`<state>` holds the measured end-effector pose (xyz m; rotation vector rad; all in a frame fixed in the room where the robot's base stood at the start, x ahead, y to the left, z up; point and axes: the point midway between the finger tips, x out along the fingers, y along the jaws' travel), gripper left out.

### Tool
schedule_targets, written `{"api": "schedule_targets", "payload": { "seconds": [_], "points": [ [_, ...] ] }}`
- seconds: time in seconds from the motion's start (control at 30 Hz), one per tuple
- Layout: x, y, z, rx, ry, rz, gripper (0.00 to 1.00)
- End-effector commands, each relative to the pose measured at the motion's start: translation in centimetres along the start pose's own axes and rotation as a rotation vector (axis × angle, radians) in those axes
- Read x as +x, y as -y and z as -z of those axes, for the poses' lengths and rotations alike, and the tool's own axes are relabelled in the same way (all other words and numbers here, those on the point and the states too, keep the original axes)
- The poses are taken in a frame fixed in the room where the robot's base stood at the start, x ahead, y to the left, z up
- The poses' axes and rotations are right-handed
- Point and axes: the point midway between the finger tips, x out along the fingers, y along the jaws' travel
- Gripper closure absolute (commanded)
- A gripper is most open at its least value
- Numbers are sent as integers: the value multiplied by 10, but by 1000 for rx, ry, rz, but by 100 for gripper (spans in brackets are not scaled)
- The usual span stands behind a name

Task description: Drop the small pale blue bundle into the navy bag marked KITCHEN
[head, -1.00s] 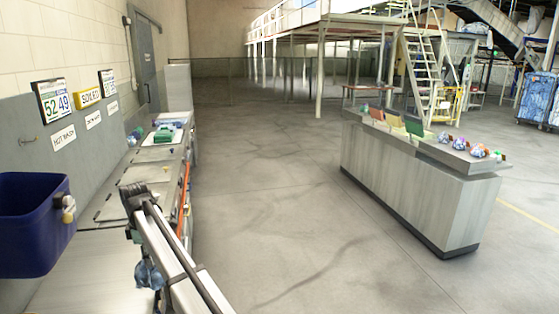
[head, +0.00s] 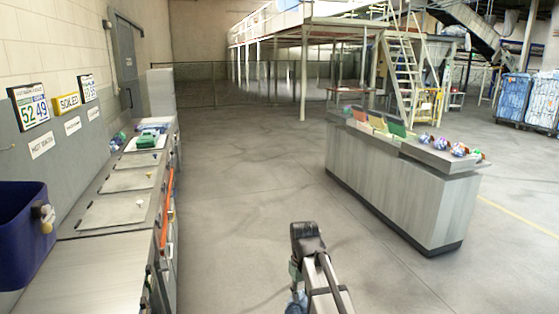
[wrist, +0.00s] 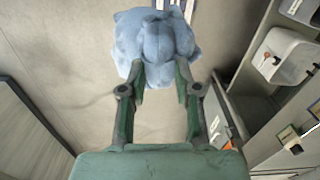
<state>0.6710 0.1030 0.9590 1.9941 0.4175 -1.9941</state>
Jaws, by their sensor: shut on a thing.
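The pale blue bundle (wrist: 157,38) is a soft, lumpy cloth. It is pinched between the green and grey fingers of my gripper (wrist: 160,72) in the wrist view. In the head view only a bit of the bundle (head: 297,303) shows at the bottom edge, below my gripper (head: 296,282), out over the aisle floor. A navy bag (head: 20,240) is at the left edge, cut off by the frame, with a pale fitting on its right side. No KITCHEN marking is readable on it. My gripper is well to the right of this bag and apart from it.
A counter with lids (head: 105,210) runs along the left wall, with a green thing (head: 147,141) at its far end. A grey desk (head: 400,190) with small coloured bundles (head: 440,143) stands right. The aisle floor (head: 235,190) between is clear. Wall signs include SOILED (head: 67,102).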

Motion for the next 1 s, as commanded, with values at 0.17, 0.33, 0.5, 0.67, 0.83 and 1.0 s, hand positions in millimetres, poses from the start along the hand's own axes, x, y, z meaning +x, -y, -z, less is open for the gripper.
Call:
{"api": "schedule_targets", "payload": {
  "seconds": [0.17,0.33,0.5,0.67,0.83,1.0],
  "points": [
    [11,-42,-61,235,0,0,100],
    [16,-63,-90,367,0,0,100],
    [18,-69,-99,414,0,0,100],
    [18,-70,-99,416,0,0,100],
    [18,-70,-98,414,0,0,100],
    [17,-69,-98,412,0,0,100]
  ]
}}
